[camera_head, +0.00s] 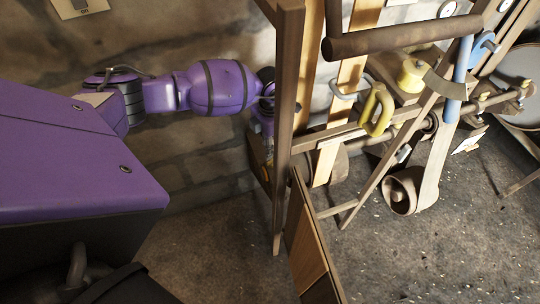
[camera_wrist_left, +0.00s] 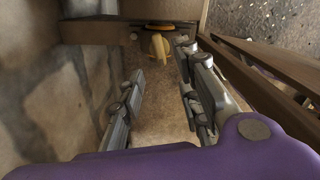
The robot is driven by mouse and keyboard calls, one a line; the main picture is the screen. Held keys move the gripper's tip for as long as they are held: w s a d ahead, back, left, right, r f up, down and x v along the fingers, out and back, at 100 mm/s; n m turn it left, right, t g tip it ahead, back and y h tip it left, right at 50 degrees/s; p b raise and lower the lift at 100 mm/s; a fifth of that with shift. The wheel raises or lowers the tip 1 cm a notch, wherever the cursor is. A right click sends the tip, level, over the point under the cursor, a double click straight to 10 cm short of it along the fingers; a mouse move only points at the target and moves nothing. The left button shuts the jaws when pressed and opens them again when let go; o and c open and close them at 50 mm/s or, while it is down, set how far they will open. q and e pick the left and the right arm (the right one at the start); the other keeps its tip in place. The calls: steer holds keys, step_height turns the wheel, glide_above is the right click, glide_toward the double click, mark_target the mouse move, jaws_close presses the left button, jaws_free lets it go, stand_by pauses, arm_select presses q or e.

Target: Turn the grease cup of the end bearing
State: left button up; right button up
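In the left wrist view a small brass-yellow cup with a wing-like shape (camera_wrist_left: 160,47) sits below an orange-brown disc (camera_wrist_left: 157,26) at a wooden beam (camera_wrist_left: 105,31). It looks like the grease cup. My left gripper (camera_wrist_left: 160,68) is open, its two grey fingers spread wide. The cup shows beyond and between the fingertips, nearer the right finger; I cannot tell whether that finger touches it. In the head view my left gripper (camera_head: 267,142) is partly hidden behind an upright wooden post (camera_head: 288,90). My right gripper is not in view.
A stone wall (camera_head: 190,150) runs close behind my left arm. Right of the post are a yellow handle (camera_head: 378,109), a blue lever (camera_head: 459,70), a belt (camera_head: 435,165) around a brown pulley (camera_head: 401,191) and slanting wooden bars. The floor (camera_head: 210,250) in front is clear.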

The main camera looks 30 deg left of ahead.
arm_select(q)
step_height(320, 180, down, 8)
steer(key=shift+r, duration=0.2)
jaws_close()
